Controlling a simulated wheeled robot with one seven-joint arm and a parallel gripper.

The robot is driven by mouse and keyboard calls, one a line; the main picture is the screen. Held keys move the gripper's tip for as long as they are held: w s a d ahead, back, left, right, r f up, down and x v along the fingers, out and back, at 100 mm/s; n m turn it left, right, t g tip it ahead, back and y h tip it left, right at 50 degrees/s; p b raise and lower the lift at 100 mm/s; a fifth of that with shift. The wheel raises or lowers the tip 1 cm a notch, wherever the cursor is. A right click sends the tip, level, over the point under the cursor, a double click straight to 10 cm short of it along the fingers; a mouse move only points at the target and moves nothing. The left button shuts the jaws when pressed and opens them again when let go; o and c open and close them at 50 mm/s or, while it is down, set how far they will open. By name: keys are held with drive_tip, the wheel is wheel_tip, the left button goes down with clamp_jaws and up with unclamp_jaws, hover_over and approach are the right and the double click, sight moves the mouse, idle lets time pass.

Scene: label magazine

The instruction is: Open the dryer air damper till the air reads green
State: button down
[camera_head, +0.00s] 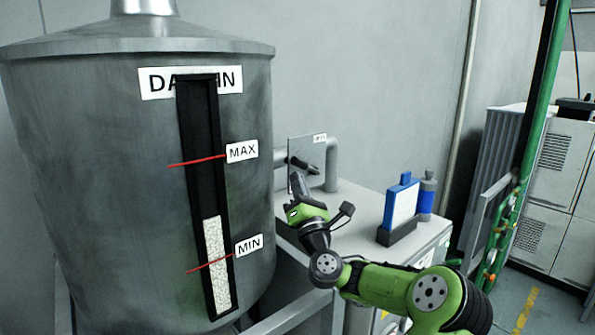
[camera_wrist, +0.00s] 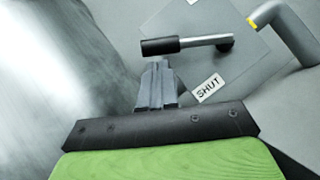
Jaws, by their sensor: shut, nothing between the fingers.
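The damper lever (camera_wrist: 160,46) has a black grip on a metal rod that runs right to a dark pivot on a grey plate (camera_wrist: 205,62). A white label reading SHUT (camera_wrist: 209,88) sits below the rod. In the head view the plate (camera_head: 312,150) stands between pipes beside the tank, with the dark lever (camera_head: 303,164) on it. My gripper (camera_wrist: 158,64) is shut and empty, its fingertips just below the black grip; I cannot tell whether they touch it. My gripper (camera_head: 298,180) partly covers the plate's lower part in the head view. I see no green air reading.
A large metal tank (camera_head: 110,180) with a level window stands left, close to my gripper. A grey pipe (camera_head: 332,165) bends right of the plate. A white panel in a blue and black holder (camera_head: 402,208) and a blue bottle (camera_head: 427,195) stand on the cabinet.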

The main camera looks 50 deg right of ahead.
drive_tip(key=shift+w+d+r, duration=0.2)
drive_tip(key=shift+w+d, duration=0.05)
drive_tip(key=shift+d, duration=0.05)
